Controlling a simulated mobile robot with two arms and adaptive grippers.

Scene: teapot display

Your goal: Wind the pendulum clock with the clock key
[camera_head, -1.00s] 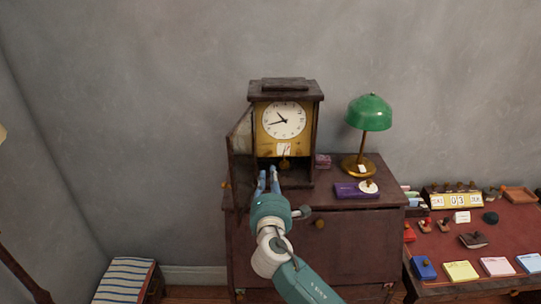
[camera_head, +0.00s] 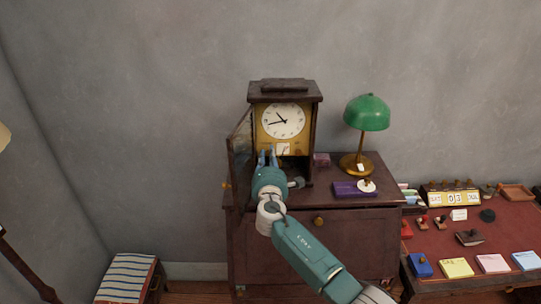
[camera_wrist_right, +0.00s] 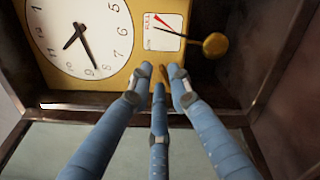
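The pendulum clock (camera_head: 284,88) stands on the cabinet, its glass door (camera_head: 240,150) swung open to the left. Its white dial (camera_head: 283,121) faces me. In the right wrist view, a small gauge (camera_wrist_right: 164,27) reading "FULL" and the round brass pendulum bob (camera_wrist_right: 215,45) show. My right gripper (camera_head: 267,152) reaches into the open front, below the dial's left side. In the wrist view its three blue fingertips (camera_wrist_right: 160,76) are close around a small brownish-orange piece (camera_wrist_right: 178,72). I cannot tell whether this is the clock key or whether the fingers grip it. My left gripper is out of view.
A green lamp (camera_head: 367,112) and a purple box (camera_head: 350,190) stand on the cabinet (camera_head: 345,240), right of the clock. A desk (camera_head: 455,225) with stamps and paper pads is further right. A striped stool (camera_head: 127,277) stands at lower left.

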